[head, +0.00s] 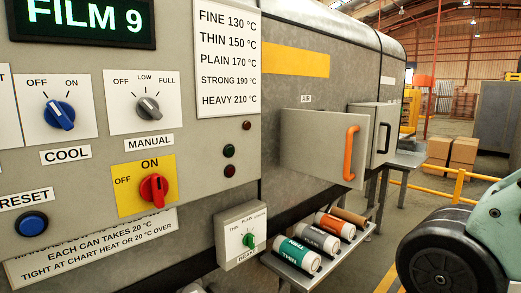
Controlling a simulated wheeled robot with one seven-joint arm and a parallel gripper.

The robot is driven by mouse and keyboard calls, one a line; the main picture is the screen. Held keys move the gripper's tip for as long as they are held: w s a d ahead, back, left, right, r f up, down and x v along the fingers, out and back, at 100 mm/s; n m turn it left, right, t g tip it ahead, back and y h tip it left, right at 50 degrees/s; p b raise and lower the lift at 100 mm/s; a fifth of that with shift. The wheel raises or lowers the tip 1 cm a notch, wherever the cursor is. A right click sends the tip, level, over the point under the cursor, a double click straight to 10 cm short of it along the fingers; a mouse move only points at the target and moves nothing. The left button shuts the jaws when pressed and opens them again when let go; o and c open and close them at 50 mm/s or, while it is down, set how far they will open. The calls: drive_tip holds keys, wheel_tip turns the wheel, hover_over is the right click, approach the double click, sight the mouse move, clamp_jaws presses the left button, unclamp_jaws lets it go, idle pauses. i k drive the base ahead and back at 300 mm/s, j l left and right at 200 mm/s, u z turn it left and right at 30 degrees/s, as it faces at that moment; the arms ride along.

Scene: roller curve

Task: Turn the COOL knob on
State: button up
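The COOL knob (60,115) is a blue rotary knob on a white plate, at the left of the grey control panel in the head view. OFF is printed at the plate's upper left and ON at its upper right. The knob's bar is tilted, with its white-marked end at the upper left, toward OFF. The COOL label (66,155) is just below the plate. Nothing touches or covers the knob. My gripper is not in view; only part of my arm shows at the lower right, well away from the knob.
Beside it are the grey MANUAL knob (149,109), the red ON/OFF knob (154,190) and the blue RESET button (31,224). An open door with an orange handle (351,153) juts out right. Below, a shelf holds several rolls (296,254). The space before the panel looks clear.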

sight(58, 114)
drive_tip(key=u, duration=1.35)
